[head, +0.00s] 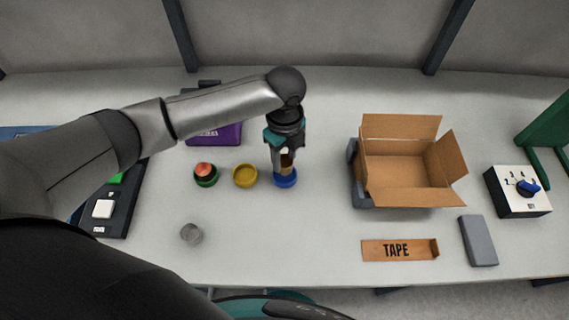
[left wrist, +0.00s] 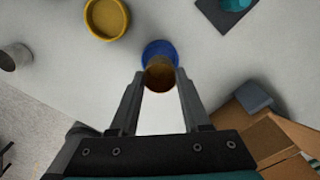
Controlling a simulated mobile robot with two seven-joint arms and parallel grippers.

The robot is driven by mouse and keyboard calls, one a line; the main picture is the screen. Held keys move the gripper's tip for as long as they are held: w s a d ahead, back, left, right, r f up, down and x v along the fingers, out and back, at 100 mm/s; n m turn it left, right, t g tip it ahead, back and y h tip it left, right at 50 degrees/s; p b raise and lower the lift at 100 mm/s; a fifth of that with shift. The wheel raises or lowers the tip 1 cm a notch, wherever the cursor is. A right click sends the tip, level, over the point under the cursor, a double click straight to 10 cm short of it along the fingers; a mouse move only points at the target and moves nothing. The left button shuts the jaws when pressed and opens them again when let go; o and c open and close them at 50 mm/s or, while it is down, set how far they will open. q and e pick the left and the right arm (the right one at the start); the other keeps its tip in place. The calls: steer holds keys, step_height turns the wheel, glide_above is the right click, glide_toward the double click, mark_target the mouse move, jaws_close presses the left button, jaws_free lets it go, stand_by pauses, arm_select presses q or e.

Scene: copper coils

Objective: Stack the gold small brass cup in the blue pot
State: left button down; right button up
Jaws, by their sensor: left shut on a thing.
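The gold small brass cup (left wrist: 161,77) is between the fingers of my left gripper (left wrist: 160,85), which is shut on it. In the head view the cup (head: 285,161) shows just above the blue pot (head: 285,180). The blue pot (left wrist: 158,50) also shows in the left wrist view, partly covered by the cup. The cup appears over or at the pot's opening; I cannot tell whether it touches the pot. The left gripper (head: 285,158) points down at the pot. My right gripper is not in view.
A yellow pot (head: 245,176) and a green pot (head: 206,178) with a reddish thing in it stand left of the blue pot. A grey metal cup (head: 191,234) is nearer the front. An open cardboard box (head: 405,197) stands to the right, with a tape sign (head: 400,250) before it.

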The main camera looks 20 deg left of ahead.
mark_target(284, 165)
arm_select(q)
steer(key=shift+f, duration=1.7)
steer(key=shift+b, duration=0.3)
steer(key=shift+f, duration=0.3)
steer(key=shift+c, duration=1.8)
jaws_free()
step_height(284, 165, up, 13)
steer(key=p, duration=0.2)
steer(key=shift+f, duration=0.15)
